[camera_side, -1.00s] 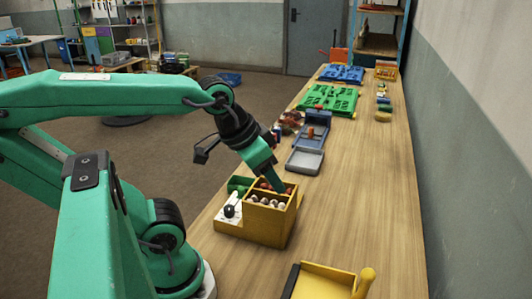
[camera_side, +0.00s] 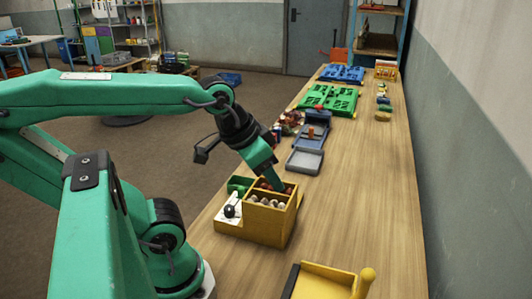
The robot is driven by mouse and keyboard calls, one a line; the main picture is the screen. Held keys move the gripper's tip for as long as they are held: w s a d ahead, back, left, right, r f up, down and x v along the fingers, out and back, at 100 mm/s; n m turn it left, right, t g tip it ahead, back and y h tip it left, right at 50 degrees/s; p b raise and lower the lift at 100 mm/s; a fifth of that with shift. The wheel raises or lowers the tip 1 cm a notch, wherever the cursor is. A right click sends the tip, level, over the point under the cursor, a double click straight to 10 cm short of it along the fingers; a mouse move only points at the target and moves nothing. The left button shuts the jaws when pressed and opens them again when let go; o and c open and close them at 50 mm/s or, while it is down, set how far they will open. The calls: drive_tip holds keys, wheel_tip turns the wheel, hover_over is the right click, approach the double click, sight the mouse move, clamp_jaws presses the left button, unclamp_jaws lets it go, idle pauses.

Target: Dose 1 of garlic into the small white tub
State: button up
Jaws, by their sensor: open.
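A yellow divided box (camera_side: 264,225) stands on the near part of the bench. Its front compartment holds several pale, roundish pieces that look like garlic (camera_side: 266,201). The compartment behind holds dark red pieces (camera_side: 287,187). My gripper (camera_side: 277,186) points down at the box, its tip at the rear compartment with the red pieces. The arm end hides part of that compartment, and the fingers are too small to make out what is between them. A small white piece (camera_side: 228,213) with a black knob sits at the box's left side; I cannot tell whether it is the white tub.
A green bin (camera_side: 240,184) adjoins the box at the back left. Behind stand a grey tray (camera_side: 305,161) and a blue holder (camera_side: 312,137), then green (camera_side: 330,97) and blue (camera_side: 342,73) racks. A yellow tray (camera_side: 322,284) lies at the near edge.

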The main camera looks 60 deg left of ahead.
drive_tip(key=n+g, duration=0.6)
drive_tip(key=n, duration=0.3)
hover_over(241, 188)
wheel_tip(241, 188, down, 11)
drive_tip(key=shift+a+r, duration=0.1)
drive_tip(key=shift+f, duration=3.9)
